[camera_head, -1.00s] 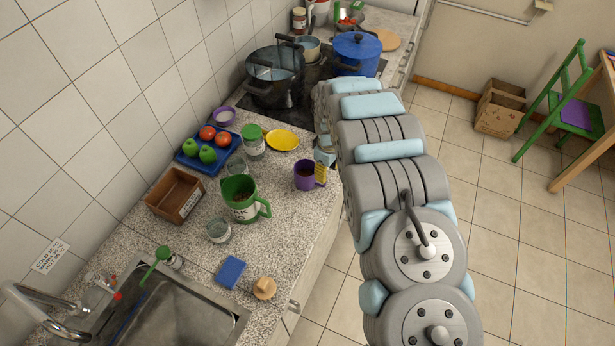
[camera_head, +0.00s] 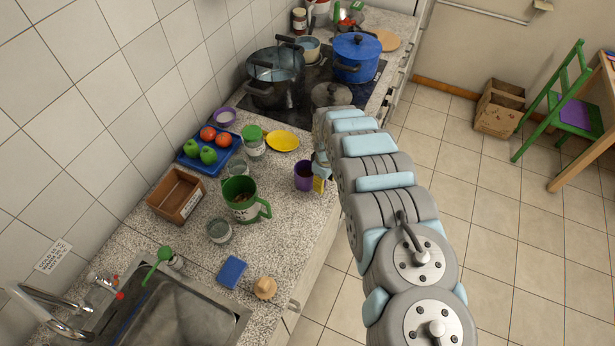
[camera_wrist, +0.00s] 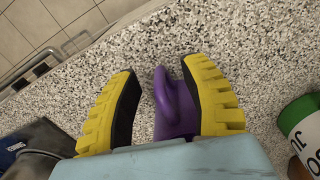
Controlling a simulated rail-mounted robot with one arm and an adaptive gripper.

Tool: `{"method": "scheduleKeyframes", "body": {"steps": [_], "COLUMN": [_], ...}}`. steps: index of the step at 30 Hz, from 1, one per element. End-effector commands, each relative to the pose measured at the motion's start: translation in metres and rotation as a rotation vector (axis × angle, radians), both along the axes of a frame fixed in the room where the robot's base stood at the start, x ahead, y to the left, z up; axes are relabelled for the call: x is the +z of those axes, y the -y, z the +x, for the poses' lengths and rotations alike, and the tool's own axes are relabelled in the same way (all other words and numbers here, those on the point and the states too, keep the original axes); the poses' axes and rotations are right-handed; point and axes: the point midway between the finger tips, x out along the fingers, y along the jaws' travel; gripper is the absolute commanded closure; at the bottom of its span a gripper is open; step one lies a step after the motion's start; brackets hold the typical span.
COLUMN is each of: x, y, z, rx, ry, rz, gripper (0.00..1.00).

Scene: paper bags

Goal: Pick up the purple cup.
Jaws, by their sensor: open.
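The purple cup (camera_head: 303,176) stands on the speckled counter, near its front edge. Its right side is partly hidden by my gripper (camera_head: 319,182). In the wrist view the purple cup (camera_wrist: 172,112) lies between the two yellow fingers of my gripper (camera_wrist: 160,68), with its handle pointing up in the picture. The fingers are spread apart, with a gap visible on each side of the handle. Much of the cup's body is hidden behind the pale blue gripper housing.
A green measuring jug (camera_head: 240,193), a jar with a green lid (camera_head: 253,142) and a yellow plate (camera_head: 283,140) stand left of the cup. A blue tray (camera_head: 187,160) holds fruit. A dark pot (camera_head: 272,82) and a blue pot (camera_head: 356,60) are on the stove. Counter in front of the cup is bare.

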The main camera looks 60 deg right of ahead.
Motion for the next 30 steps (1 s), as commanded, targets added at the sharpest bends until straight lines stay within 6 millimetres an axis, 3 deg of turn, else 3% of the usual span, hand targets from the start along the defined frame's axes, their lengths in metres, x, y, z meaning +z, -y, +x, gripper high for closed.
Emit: {"method": "scheduleKeyframes", "body": {"steps": [10, 20, 25, 30], "x": [-0.022, -0.025, -0.025, -0.025], "y": [-0.001, -0.001, -0.001, -0.001], "z": [0.001, 0.001, 0.001, 0.001], "rx": [0.001, 0.0, 0.0, 0.0], "ry": [0.0, 0.0, 0.0, 0.0], "rz": [0.002, 0.001, 0.001, 0.001], "gripper": [0.55, 0.55, 1.0, 1.0]}}
